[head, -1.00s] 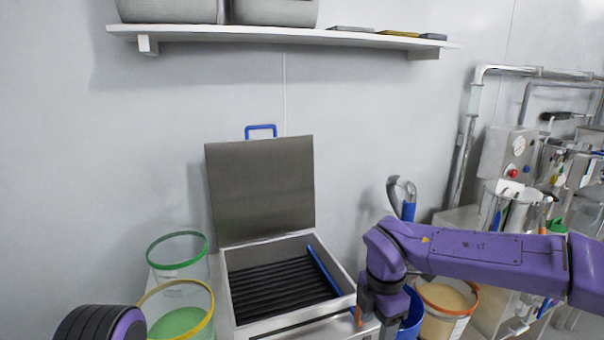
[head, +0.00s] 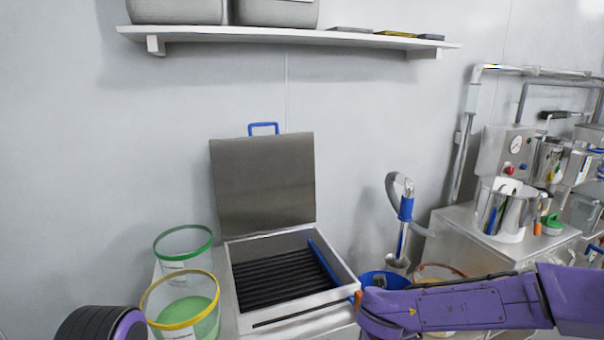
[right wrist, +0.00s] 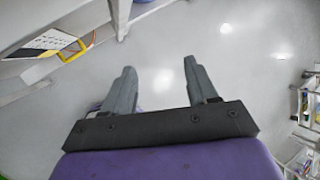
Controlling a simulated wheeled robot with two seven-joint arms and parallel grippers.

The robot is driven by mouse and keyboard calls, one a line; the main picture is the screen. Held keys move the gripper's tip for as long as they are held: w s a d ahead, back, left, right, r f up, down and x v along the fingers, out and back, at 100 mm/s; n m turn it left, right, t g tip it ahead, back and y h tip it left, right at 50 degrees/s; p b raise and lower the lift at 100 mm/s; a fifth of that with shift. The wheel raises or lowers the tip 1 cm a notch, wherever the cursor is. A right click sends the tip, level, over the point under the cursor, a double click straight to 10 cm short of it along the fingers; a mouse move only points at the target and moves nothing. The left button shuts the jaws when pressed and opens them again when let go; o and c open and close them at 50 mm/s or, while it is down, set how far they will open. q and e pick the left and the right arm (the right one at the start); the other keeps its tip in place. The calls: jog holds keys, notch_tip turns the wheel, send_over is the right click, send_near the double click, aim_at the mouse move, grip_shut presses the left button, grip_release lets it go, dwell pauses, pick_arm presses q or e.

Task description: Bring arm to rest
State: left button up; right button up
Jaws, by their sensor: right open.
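My right arm (head: 455,305) is purple and comes in from the right edge of the head view, low in the picture. Its gripper is below the head view's lower edge. In the right wrist view the right gripper (right wrist: 160,88) is open, with two grey fingers apart and nothing between them. Bare grey floor lies beyond the fingers. A dark rounded part of my left arm (head: 98,323) shows at the bottom left of the head view; the left gripper is not in view.
An open steel box (head: 240,300) with black ribs stands in the middle, lid raised. Left of it are a green-rimmed tub (head: 183,230) and a yellow-rimmed tub (head: 180,325). A blue bucket (head: 372,280) is right of it. A steel pot (head: 508,212) stands on the right bench.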

jog(key=s+d+f+n+t, duration=0.1)
jog(key=s+d+f+n, duration=0.1)
jog(key=s+f+n, duration=0.55)
jog(key=s+d+f+n+t, duration=0.1)
jog(key=s+f+n, duration=0.3)
jog(key=f+n, duration=0.6)
jog(key=s+d+f+n+g, duration=0.1)
jog(key=s+d+f+n, duration=0.1)
jog(key=s, duration=0.4)
jog(key=s+d+f+n+g, duration=0.1)
jog(key=s+d+f+n, duration=0.1)
jog(key=s+n, duration=0.3)
jog(key=s+d+f+n+g, duration=0.1)
jog(key=s+d+f+n, duration=0.1)
jog(key=s, duration=0.6)
jog(key=shift+s+d+n, duration=0.4)
jog(key=shift+d+n, duration=0.4)
jog(key=shift+n, duration=0.05)
